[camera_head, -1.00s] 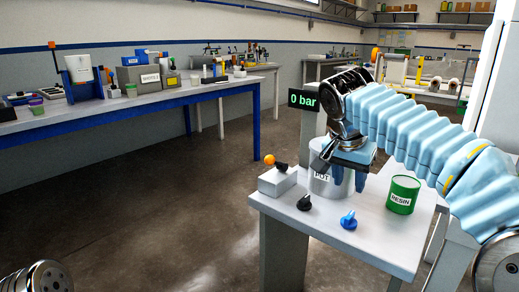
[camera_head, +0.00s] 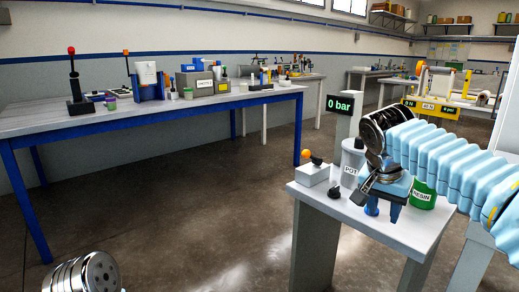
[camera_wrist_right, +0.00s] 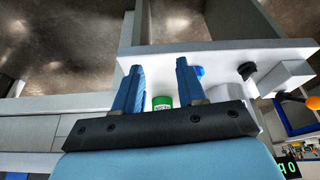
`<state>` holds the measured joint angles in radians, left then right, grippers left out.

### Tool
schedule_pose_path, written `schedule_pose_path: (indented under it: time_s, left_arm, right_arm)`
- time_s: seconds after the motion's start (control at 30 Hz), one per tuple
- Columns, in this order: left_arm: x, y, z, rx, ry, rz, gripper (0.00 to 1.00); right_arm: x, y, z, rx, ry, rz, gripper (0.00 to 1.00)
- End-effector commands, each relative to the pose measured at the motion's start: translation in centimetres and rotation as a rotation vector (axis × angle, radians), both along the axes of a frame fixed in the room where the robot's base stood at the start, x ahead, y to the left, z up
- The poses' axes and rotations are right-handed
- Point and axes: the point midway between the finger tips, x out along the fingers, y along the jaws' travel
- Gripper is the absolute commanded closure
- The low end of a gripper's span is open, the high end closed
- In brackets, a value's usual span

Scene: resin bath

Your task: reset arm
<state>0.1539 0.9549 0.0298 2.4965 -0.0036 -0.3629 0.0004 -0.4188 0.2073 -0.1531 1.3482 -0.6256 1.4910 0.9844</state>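My right gripper (camera_head: 383,212) hangs over the small white table (camera_head: 410,238), with its two blue fingers apart and nothing between them. The wrist view shows the same open fingers (camera_wrist_right: 159,68). The silver pot (camera_head: 352,158) stands behind the gripper, partly hidden by it. The green resin can (camera_head: 423,195) stands to its right, partly covered by my arm. A blue knob (camera_head: 371,209) shows beside the fingers; in the wrist view it is clear of them (camera_wrist_right: 200,71). My left gripper is not in view; only a metal part of my arm shows at bottom left.
A black knob (camera_head: 334,192) and a white box with an orange ball-topped lever (camera_head: 312,174) are at the table's left. A display reads 0 bar (camera_head: 339,104). A long blue-legged bench (camera_head: 150,113) with equipment stands left. The floor between is clear.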

Motion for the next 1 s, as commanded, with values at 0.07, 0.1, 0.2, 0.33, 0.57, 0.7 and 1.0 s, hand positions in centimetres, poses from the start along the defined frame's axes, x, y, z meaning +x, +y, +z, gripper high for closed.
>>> schedule_pose_path:
  time_s: [0.07, 0.1, 0.2, 0.33, 0.57, 0.7, 1.0]
  left_arm:
    - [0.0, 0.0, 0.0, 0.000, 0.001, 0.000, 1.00]
    - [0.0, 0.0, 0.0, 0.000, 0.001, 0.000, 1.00]
    - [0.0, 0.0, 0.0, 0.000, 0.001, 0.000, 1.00]
    - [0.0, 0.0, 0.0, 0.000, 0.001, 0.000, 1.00]
    - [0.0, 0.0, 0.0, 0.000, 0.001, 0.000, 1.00]
    - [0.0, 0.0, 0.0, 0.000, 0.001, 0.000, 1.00]
    - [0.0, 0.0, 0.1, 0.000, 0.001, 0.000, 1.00]
  right_arm:
    - [0.7, 0.6, -1.6, 0.003, 0.015, 0.034, 0.60]
    - [1.1, 1.0, -2.5, 0.006, 0.022, 0.057, 0.60]
    - [2.1, 2.1, -5.2, 0.016, 0.041, 0.118, 0.60]
    - [3.3, 3.8, -9.9, 0.041, 0.075, 0.216, 0.60]
    - [3.7, 8.0, -23.3, 0.151, 0.155, 0.439, 0.60]
    - [0.4, 11.3, -34.7, 0.286, 0.194, 0.578, 0.60]
    - [-14.6, 15.7, -51.2, 0.510, 0.183, 0.657, 0.60]
